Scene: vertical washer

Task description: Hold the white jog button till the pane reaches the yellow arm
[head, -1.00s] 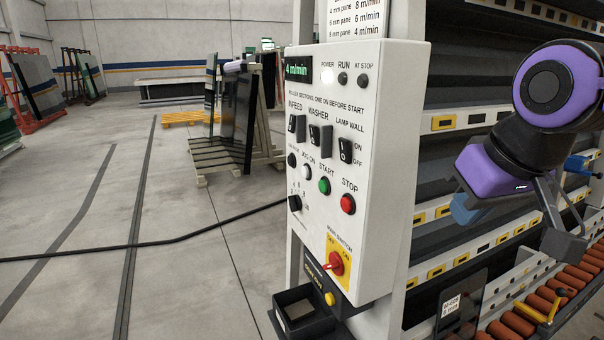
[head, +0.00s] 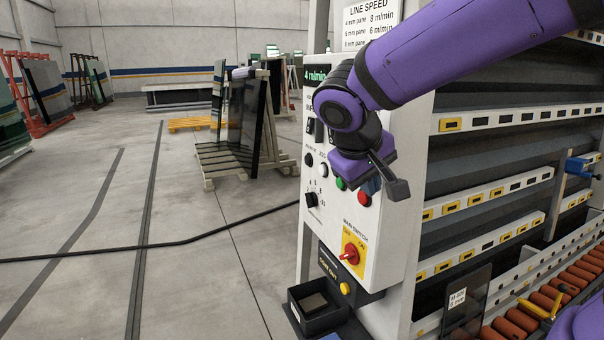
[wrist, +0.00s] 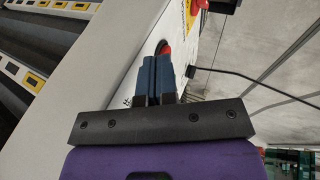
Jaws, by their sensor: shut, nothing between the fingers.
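The white jog button (head: 323,170) is on the white control panel (head: 402,140), left of the green start button (head: 340,183). My gripper (head: 373,186) is in front of the panel, near the red stop button (head: 365,199), right of the jog button. In the wrist view its dark blue fingers (wrist: 155,72) are together and empty. They partly cover a red button (wrist: 164,47); I cannot tell whether they touch it. A dark pane with a white label (head: 466,303) stands upright at the rollers. The yellow arm (head: 540,309) is farther right, apart from the pane.
A red main switch (head: 350,254) on a yellow plate is low on the panel. A black open bin (head: 318,310) sits below it. Orange rollers (head: 575,280) run along the right. A black cable (head: 180,243) crosses the floor at left, which is otherwise mostly clear.

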